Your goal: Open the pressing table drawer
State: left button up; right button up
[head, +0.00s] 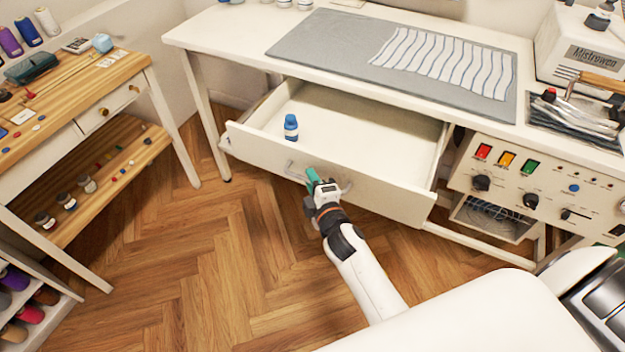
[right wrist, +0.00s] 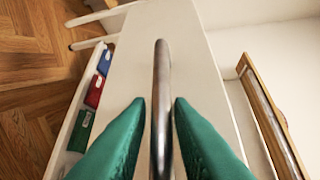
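The pressing table (head: 215,32) stands at the back, and its white drawer (head: 330,172) is pulled well out. A curved metal handle (head: 292,172) is on the drawer front. My right gripper (head: 316,176) is at the middle of this handle. In the right wrist view the two green fingers of my right gripper (right wrist: 160,105) lie close on either side of the handle bar (right wrist: 161,70), shut around it. My left gripper is not in view.
A control panel (head: 545,180) with knobs is right of the drawer. A wooden-topped side table (head: 90,85) with a lower shelf (head: 100,185) stands at the left. A grey mat (head: 325,38) with striped cloth (head: 445,62) lies on the pressing table. The wooden floor (head: 200,265) before the drawer is clear.

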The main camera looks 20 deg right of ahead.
jog(key=s+r, duration=0.1)
jog(key=s, duration=1.1)
jog(key=shift+a+r+b, duration=0.4)
jog(key=shift+b, duration=0.05)
jog(key=shift+w, duration=0.1)
jog(key=s+a+f+m+g+y+p, duration=0.1)
jog(key=s+f+m+g, duration=0.3)
jog(key=f, duration=1.1)
jog(key=s+a+f+m+g+y+p, duration=0.15)
jog(key=s+f+g, duration=0.35)
jog(key=f, duration=0.9)
jog(key=s+d+f+m+g, duration=0.2)
jog(key=s+f, duration=0.2)
jog(key=s, duration=0.4)
jog(key=s+d+f+m+g+h, duration=0.1)
jog(key=s+d+f+m+g, duration=0.1)
jog(key=s+f, duration=0.3)
jog(key=s+d+f+m+g, duration=0.1)
jog(key=s+f, duration=0.4)
jog(key=s, duration=0.6)
jog(key=m+g, duration=0.1)
jog(key=m, duration=0.1)
jog(key=shift+s+d+f+m+p, duration=0.15)
jog(key=shift+s+d+m+p, duration=0.15)
jog(key=shift+d+m, duration=0.1)
